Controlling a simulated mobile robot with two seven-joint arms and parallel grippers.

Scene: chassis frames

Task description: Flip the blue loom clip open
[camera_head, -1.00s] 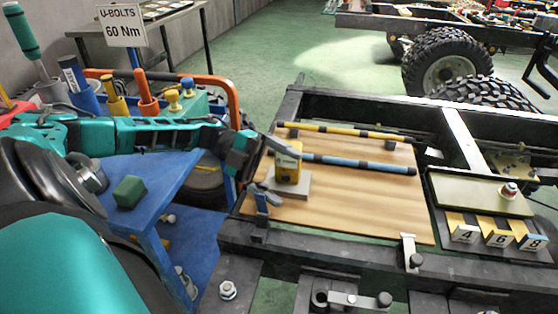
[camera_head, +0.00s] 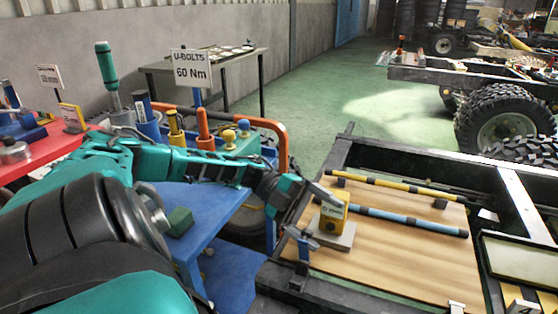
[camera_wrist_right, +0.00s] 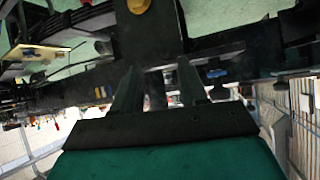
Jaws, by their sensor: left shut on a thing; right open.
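The blue clip (camera_head: 301,235) stands at the near left corner of the wooden board, in the head view. Its upper part tilts up, and whether it is latched or open cannot be told. My left gripper (camera_head: 328,214) is just beside and above it, with its fingers shut on a yellow box (camera_head: 333,211). The box is at a grey block (camera_head: 337,238); whether it rests on it cannot be told. My right gripper (camera_wrist_right: 157,85) is open and empty in the right wrist view, and not seen in the head view. A small blue thing (camera_wrist_right: 216,73) shows past its fingers, too small to identify.
The wooden board (camera_head: 400,260) lies inside the dark chassis frame (camera_head: 345,298). A blue-and-black loom (camera_head: 400,220) and a yellow-and-black loom (camera_head: 400,186) run across it. A blue cart (camera_head: 200,205) with tools is at left. The board's right part is clear.

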